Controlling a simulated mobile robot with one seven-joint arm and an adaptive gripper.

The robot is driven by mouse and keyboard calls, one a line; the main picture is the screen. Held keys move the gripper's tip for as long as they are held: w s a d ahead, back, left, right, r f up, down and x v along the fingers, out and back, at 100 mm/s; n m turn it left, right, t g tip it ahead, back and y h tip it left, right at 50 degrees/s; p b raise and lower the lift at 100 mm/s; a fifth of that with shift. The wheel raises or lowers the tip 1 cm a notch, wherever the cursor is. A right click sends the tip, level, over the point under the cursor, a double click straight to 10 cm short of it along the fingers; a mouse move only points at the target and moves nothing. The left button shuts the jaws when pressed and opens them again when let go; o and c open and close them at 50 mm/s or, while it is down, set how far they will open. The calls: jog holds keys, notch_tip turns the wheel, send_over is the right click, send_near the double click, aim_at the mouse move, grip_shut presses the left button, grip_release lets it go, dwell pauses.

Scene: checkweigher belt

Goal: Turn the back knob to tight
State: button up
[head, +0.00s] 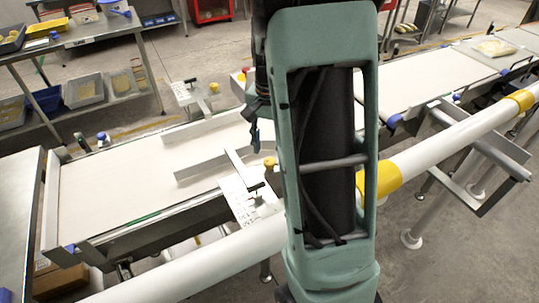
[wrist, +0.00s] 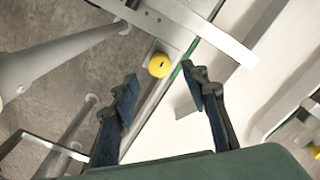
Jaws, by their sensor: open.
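One yellow knob (head: 214,88) stands on the far side of the belt, beside a white plate with a dark handle. Another yellow knob (head: 269,162) stands on the near side, by a white scale plate (head: 250,203). In the wrist view a round yellow knob (wrist: 159,65) with a short dark mark shows beyond and between the fingertips; I cannot tell which of the two it is. My gripper (wrist: 158,88) is open and empty, apart from that knob. In the head view my gripper (head: 254,140) is over the belt, partly hidden by my arm.
The pale belt (head: 110,190) carries straight guide rails (head: 205,159). A white pipe with yellow sleeves (head: 383,177) runs along the near side. A bench with trays (head: 75,35) stands at the back left. A bagged item (head: 494,48) lies on the far right belt.

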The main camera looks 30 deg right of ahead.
aim_at(269, 161)
notch_tip(269, 161, up, 8)
jog(key=shift+a, duration=0.1)
dwell(0.6)
